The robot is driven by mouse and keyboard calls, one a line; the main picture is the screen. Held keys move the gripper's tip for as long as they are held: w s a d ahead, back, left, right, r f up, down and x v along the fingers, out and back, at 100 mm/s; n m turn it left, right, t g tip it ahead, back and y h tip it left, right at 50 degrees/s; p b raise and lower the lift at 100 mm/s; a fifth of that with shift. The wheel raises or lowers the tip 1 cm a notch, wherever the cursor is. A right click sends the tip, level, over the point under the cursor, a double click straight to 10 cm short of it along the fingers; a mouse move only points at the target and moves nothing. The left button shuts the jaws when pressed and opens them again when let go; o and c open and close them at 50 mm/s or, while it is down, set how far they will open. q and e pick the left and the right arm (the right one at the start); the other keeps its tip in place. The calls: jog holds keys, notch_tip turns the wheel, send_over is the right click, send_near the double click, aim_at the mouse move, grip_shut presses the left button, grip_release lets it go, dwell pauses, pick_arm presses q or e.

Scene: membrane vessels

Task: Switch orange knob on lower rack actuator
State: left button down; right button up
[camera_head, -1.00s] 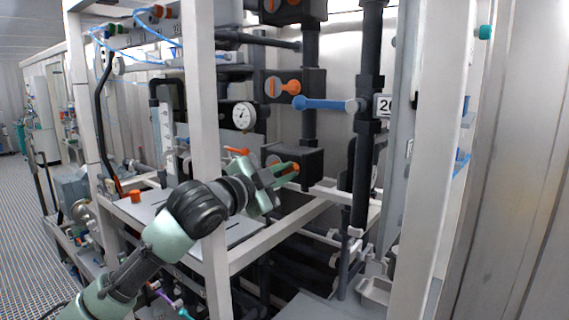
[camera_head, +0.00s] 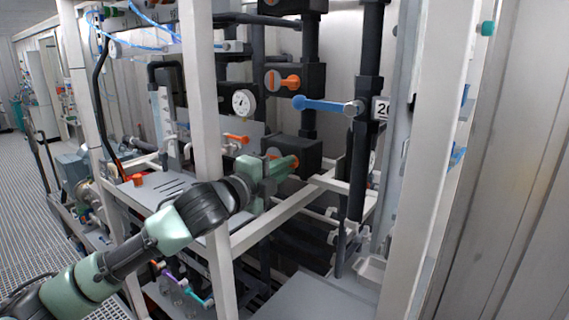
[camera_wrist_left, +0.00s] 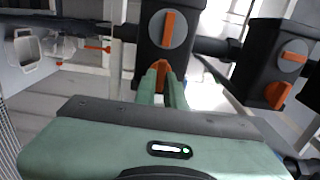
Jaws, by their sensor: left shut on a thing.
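The lower rack actuator (camera_head: 308,152) is a black box on a dark vertical pipe, behind the white frame post. In the left wrist view, the two green fingers (camera_wrist_left: 165,88) lie on both sides of the orange knob (camera_wrist_left: 158,70), below a grey disc with an orange bar on the black actuator (camera_wrist_left: 192,58). My right gripper is not in view.
A similar black actuator (camera_head: 313,77) with an orange handle (camera_head: 290,82) is above.

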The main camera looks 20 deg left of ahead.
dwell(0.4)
pick_arm(q)
jog(key=c, duration=1.5)
grip_release()
jog(key=shift+b+v, duration=1.75)
jog(key=shift+v, duration=2.1)
